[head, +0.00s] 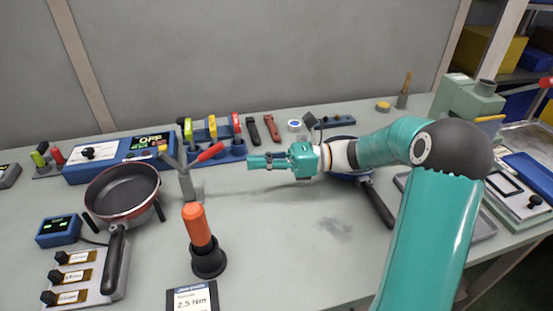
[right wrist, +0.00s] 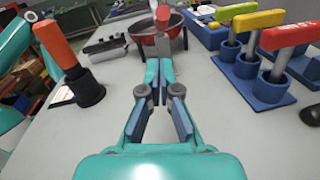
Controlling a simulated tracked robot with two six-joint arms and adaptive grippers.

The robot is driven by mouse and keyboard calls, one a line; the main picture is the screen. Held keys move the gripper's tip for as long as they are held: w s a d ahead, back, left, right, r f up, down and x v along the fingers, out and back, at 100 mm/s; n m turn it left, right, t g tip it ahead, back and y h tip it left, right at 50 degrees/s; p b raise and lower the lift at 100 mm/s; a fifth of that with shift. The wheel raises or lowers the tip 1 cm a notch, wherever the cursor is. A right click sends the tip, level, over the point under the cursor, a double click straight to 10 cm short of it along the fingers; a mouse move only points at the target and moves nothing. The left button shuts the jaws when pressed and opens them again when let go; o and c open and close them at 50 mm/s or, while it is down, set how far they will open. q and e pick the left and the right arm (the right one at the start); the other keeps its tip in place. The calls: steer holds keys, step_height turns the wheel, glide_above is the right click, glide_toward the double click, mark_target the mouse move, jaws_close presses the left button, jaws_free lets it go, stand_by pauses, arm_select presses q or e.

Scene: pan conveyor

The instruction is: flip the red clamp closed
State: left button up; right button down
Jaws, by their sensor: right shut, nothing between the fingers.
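The red clamp is a grey bracket (head: 189,185) on the table, right of the red pan (head: 121,189). Its red handle (head: 211,152) slants up and to the right, and a grey bar leans up to the left. In the right wrist view a red end (right wrist: 163,12), apparently this handle, shows beyond my fingertips, partly cut off by the top edge. My right gripper (head: 251,162) is shut and empty, level above the table, just right of the handle and pointing left at it. My left gripper is not in view.
A blue rack with green, yellow and red (head: 236,122) handled tools stands behind the clamp. An orange-handled tool (head: 197,226) stands upright in front. A blue pan (head: 377,205) is partly hidden by my right arm. The table between these is clear.

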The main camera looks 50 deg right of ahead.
steer(key=x, duration=0.4)
steer(key=shift+s, duration=0.1)
steer(key=w+a+r, duration=0.2)
steer(key=shift+w+r, duration=0.15)
steer(key=shift+r, duration=0.25)
